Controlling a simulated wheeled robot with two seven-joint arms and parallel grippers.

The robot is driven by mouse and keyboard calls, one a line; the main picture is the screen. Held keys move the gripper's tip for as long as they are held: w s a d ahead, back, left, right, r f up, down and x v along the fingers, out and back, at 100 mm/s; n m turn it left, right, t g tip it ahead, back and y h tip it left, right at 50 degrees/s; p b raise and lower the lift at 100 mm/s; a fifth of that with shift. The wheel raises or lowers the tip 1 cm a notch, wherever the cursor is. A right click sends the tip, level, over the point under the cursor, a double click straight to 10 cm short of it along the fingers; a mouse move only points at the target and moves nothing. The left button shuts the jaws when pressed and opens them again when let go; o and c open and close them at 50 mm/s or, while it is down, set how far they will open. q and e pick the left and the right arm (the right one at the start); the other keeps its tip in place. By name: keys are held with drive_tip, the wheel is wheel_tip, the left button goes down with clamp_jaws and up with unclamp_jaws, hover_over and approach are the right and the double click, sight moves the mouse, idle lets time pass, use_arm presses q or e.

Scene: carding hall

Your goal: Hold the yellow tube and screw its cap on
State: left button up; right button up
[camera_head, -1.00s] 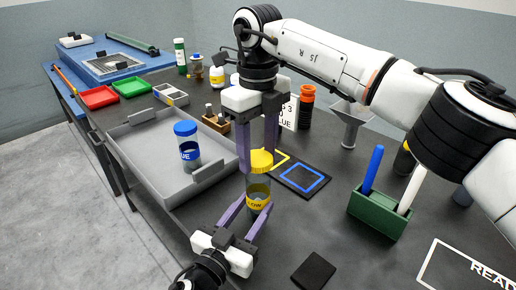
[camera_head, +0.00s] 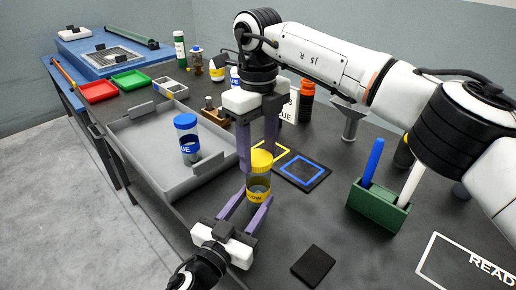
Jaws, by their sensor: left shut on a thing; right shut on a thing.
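The yellow tube (camera_head: 258,187) is a clear upright jar with a yellow band at the centre of the head view. My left gripper (camera_head: 249,204) comes from below and is shut on the tube's body. The yellow cap (camera_head: 261,160) sits on top of the tube. My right gripper (camera_head: 258,160) reaches down from above with its purple fingers on either side of the cap, shut on it. Whether the cap's thread is engaged cannot be seen.
A grey tray (camera_head: 150,165) at left holds a blue-capped tube (camera_head: 187,143). A dark mat with yellow and blue squares (camera_head: 304,173) lies just right of the tube. A green pen holder (camera_head: 379,206) stands at right. A small black pad (camera_head: 313,267) lies in front.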

drive_tip(key=shift+f, duration=0.35)
drive_tip(key=m, duration=0.5)
drive_tip(key=shift+m, duration=0.3)
drive_tip(key=m, duration=0.8)
drive_tip(key=shift+m, duration=0.4)
drive_tip(key=m, duration=0.6)
drive_tip(key=shift+d, duration=0.1)
drive_tip(key=m, duration=1.2)
